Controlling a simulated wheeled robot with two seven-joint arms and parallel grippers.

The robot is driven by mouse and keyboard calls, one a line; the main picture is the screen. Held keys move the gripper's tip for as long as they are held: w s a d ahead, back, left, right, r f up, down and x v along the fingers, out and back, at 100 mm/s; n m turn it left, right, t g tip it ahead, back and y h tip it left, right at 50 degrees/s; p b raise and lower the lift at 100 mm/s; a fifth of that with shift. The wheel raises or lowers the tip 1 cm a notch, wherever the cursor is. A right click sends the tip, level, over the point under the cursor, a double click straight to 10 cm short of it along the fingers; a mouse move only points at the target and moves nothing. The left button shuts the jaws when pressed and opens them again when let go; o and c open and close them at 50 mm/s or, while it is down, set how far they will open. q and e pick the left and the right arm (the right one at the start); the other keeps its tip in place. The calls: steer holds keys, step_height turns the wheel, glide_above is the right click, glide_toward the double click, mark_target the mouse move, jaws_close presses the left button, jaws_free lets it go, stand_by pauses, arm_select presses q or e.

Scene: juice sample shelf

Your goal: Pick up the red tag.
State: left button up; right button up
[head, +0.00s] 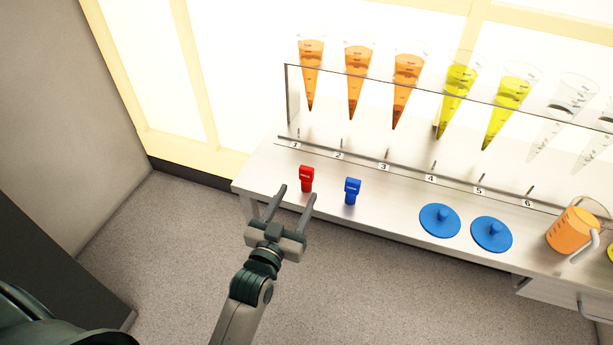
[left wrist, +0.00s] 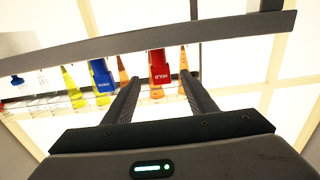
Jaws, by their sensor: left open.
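The red tag (head: 306,179) stands on the metal shelf near its left front edge, below label 1. My left gripper (head: 297,191) is open and empty, just in front of the tag with its fingers pointing toward it. In the left wrist view the red tag (left wrist: 159,68) shows the word HOLD and lies beyond the fingertips of my left gripper (left wrist: 158,82), roughly centred between them. I cannot tell whether the fingers touch it. My right gripper does not show.
A blue tag (head: 352,190) stands close to the right of the red one. Blue lids (head: 440,220) and an orange jug (head: 572,231) stand farther right. Cones of orange juice (head: 355,80) and yellow juice hang in a rack behind. The shelf's front edge (head: 380,234) runs below.

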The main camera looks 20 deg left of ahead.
mark_target(305, 178)
arm_select(q)
steer(key=w, duration=0.5)
steer(key=shift+w+d, duration=0.1)
steer(key=shift+w, duration=0.7)
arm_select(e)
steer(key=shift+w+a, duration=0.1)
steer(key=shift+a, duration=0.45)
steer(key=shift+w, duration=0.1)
arm_select(q)
steer(key=shift+w+r+p, duration=0.2)
steer(key=shift+w+p, duration=0.2)
steer(key=shift+w, duration=0.1)
steer(key=w, duration=0.3)
steer(key=shift+r, duration=0.1)
steer(key=shift+w+d, duration=0.1)
steer(key=shift+w, duration=0.45)
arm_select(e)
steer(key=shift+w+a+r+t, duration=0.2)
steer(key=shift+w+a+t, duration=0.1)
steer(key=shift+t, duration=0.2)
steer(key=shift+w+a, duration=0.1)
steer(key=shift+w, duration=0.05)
